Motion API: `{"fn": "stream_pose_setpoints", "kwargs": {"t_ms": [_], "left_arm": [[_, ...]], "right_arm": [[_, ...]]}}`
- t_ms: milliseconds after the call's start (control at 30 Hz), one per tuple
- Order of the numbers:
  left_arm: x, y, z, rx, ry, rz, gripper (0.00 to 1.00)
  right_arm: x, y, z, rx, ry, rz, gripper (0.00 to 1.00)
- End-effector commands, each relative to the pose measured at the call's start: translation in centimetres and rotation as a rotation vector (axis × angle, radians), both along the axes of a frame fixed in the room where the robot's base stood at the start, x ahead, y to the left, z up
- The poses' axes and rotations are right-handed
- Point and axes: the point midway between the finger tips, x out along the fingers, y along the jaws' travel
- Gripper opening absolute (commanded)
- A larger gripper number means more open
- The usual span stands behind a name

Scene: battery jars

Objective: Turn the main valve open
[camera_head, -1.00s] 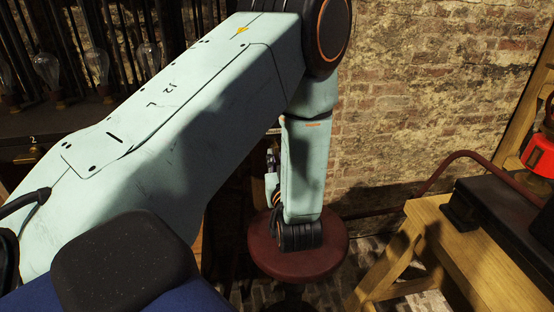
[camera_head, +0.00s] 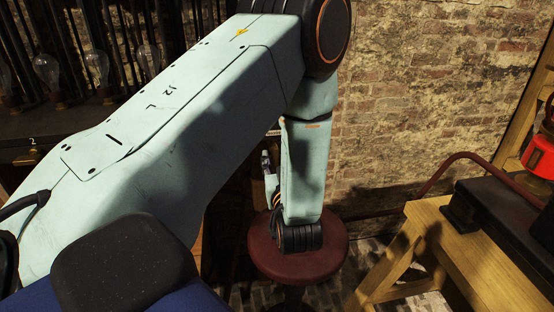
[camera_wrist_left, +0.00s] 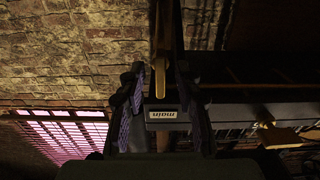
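The left wrist view is upside down. In it a pale plate reading "main" (camera_wrist_left: 163,115) is on a dark panel, and a yellow lever (camera_wrist_left: 160,60), seemingly the main valve's handle, stands out beside it. My left gripper (camera_wrist_left: 157,80) is open, its dark fingers on either side of the lever with visible gaps. I cannot tell whether either finger touches it. In the head view only a small part of my left gripper (camera_head: 267,163) shows beside my pale green arm; the valve is hidden there. My right gripper is in neither view.
In the head view a round red stool (camera_head: 330,262) stands under my left wrist. A wooden bench (camera_head: 470,255) with a black box and a red lamp (camera_head: 540,155) is at right. Glass bulbs (camera_head: 97,65) line a dark rack at left. A brick wall (camera_head: 420,90) is behind.

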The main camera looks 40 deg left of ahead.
Motion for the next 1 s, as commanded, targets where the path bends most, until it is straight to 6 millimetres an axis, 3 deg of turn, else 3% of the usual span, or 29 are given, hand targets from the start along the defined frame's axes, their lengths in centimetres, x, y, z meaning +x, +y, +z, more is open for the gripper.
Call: {"fn": "stream_pose_setpoints", "kwargs": {"t_ms": [167,700,1000], "left_arm": [[-0.3,-0.5,0.0,0.0,0.003,-0.003,0.33],[-3.7,-4.9,0.0,0.003,0.003,-0.005,0.33],[-4.6,-5.8,0.0,0.0,0.0,0.0,0.33]], "right_arm": [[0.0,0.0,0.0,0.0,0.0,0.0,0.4],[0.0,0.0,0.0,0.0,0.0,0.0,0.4],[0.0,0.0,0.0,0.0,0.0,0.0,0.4]]}}
